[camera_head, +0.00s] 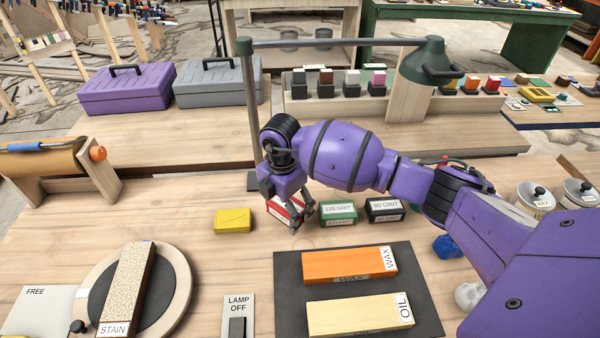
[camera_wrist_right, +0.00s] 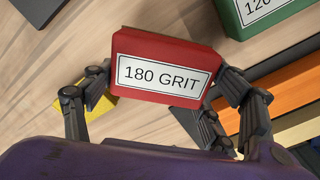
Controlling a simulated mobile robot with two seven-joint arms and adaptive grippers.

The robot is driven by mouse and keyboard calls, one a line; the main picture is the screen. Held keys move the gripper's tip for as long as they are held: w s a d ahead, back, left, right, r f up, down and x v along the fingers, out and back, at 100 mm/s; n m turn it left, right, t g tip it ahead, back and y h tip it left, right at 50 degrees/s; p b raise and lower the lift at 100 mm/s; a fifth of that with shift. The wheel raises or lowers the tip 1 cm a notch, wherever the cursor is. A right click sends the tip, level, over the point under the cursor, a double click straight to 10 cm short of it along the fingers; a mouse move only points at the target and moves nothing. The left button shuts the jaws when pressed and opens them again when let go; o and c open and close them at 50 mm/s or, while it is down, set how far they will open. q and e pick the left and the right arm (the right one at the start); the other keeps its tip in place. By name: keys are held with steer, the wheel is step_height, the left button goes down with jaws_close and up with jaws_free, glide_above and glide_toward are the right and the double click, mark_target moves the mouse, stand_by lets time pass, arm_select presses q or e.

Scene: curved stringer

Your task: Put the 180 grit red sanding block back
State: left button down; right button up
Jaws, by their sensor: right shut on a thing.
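The red 180 grit sanding block (camera_head: 279,213) is at the middle of the bench, between a yellow block (camera_head: 233,221) and the green 120 grit block (camera_head: 339,212). My right gripper (camera_head: 293,214) reaches over it from the right and partly hides it. In the right wrist view, the red block (camera_wrist_right: 165,88) shows its "180 GRIT" label upright, with the fingers shut on its two sides. I cannot tell whether its underside touches the bench. My left gripper is not in view.
The black 80 grit block (camera_head: 385,210) stands right of the green one. In front are a dark mat (camera_head: 290,290) with orange WAX and yellow OIL blocks, and a round turntable (camera_head: 175,290). A lamp post (camera_head: 250,110) rises just behind my gripper. Bench left of the yellow block is clear.

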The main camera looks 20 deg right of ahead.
steer(key=shift+w+d+f, duration=0.1)
steer(key=shift+w+f, duration=0.15)
steer(key=shift+w, duration=0.1)
steer(key=shift+f, duration=1.4)
steer(key=shift+f, duration=0.15)
steer(key=o, duration=1.1)
steer(key=shift+s, duration=0.1)
step_height(320, 180, up, 12)
steer(key=shift+r, duration=0.2)
